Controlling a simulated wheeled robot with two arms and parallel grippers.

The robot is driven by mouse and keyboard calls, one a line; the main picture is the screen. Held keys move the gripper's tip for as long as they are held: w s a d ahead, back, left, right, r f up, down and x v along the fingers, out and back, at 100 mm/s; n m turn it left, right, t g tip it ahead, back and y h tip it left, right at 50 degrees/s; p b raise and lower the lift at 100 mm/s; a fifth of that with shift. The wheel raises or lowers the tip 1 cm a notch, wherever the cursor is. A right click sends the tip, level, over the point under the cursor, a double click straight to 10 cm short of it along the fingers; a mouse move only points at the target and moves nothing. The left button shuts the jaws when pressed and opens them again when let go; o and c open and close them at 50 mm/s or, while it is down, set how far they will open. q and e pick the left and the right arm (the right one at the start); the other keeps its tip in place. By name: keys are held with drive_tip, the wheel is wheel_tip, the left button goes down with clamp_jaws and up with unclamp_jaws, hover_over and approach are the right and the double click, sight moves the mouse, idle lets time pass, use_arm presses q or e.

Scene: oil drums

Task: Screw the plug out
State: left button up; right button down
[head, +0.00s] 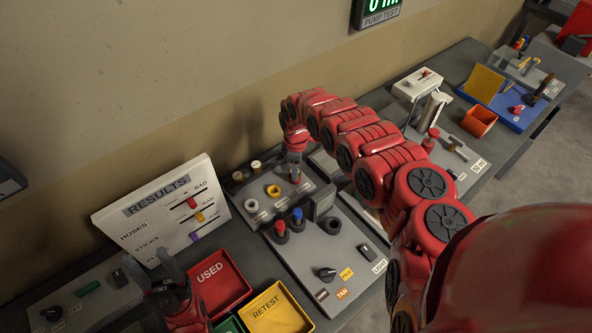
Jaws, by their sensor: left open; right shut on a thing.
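My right arm reaches across the bench from the right, and its gripper (295,178) points down at the grey panel (262,212) at the back. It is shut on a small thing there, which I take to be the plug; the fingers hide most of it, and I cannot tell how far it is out. A yellow ring (273,190) and a white ring (251,205) lie on the same panel, left of the gripper. My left gripper (152,274) is open and empty at the lower left, in front of the results board.
The white results board (160,209) leans at the back left. A red USED tray (222,283) and a yellow RETEST tray (275,310) stand in front. A grey box with red and blue knobs (297,214) is close to my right gripper. A blue tray (505,98) is far right.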

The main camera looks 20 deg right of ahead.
drive_tip(key=shift+f+n+b, duration=0.2)
drive_tip(key=shift+n+b, duration=0.25)
drive_tip(key=shift+n, duration=0.75)
drive_tip(key=shift+w+n+b, duration=0.1)
drive_tip(key=shift+n+b, duration=0.2)
drive_tip(key=shift+n, duration=0.6)
drive_tip(key=shift+r+n, duration=0.25)
drive_tip(key=shift+n, duration=0.85)
drive_tip(key=shift+c, duration=1.7)
unclamp_jaws()
